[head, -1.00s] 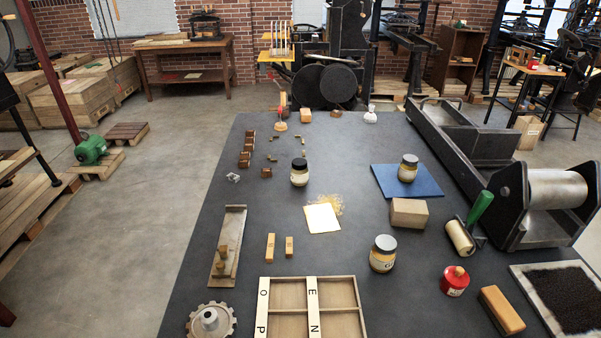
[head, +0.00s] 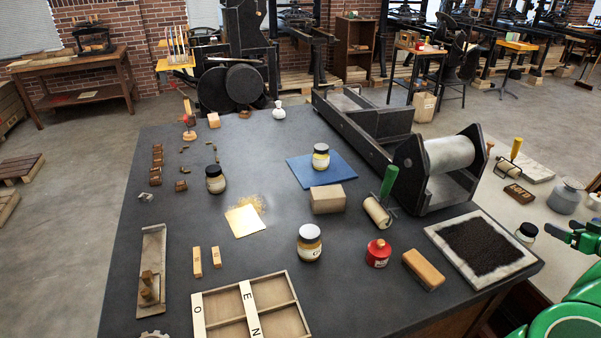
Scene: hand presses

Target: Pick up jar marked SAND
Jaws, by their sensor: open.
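Another jar (head: 215,181) stands at the left, and one jar (head: 321,158) stands on the blue mat (head: 297,172). I cannot tell which is marked SAND. My gripper (head: 557,232) shows small and dark at the right edge, open and empty, apart from the jars.
A tan block (head: 327,200), a green-handled roller (head: 378,210), a red can (head: 378,253) and a wood-backed block (head: 423,268) surround the front jar. A divided tray (head: 290,335) lies in front. A press (head: 440,175) stands at the back right.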

